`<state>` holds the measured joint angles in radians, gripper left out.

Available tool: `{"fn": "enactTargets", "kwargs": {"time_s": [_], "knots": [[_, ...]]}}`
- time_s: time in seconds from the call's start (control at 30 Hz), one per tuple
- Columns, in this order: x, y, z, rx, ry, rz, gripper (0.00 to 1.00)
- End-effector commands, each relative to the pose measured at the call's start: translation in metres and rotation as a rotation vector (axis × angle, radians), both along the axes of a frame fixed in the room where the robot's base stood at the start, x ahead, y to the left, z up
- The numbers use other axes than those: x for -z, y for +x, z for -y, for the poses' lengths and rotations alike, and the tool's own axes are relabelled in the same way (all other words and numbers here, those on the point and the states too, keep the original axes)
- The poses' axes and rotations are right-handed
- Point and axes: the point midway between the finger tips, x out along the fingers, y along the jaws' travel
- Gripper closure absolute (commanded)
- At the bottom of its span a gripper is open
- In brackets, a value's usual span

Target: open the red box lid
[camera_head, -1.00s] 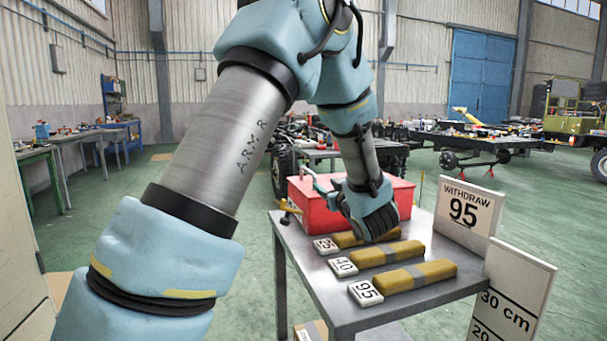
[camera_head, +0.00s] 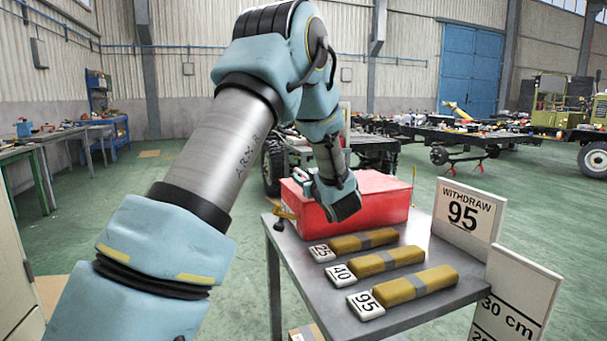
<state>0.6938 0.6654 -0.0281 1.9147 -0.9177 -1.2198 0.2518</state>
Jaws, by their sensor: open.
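The red box (camera_head: 382,207) stands at the back of the grey metal table, and its lid (camera_head: 385,181) looks shut. My wrist hangs in front of the box's left part and hides some of its front and lid. My gripper (camera_head: 303,178) is only partly visible, left of the wrist at the box's left top edge. It is open. I cannot tell whether its fingers touch the lid.
A "WITHDRAW 95" sign (camera_head: 468,210) and a "30 cm" board (camera_head: 515,295) stand at the right.

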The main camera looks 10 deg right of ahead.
Motion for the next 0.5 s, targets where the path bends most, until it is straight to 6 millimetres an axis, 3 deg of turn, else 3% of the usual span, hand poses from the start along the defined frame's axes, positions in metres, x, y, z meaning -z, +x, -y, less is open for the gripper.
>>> {"fn": "enactTargets", "kwargs": {"time_s": [0.37,0.5], "knots": [[0.0001,0.0082,-0.0014,0.000,0.000,0.000,0.53],[0.0001,0.0081,-0.0014,0.000,0.000,0.000,0.65]]}}
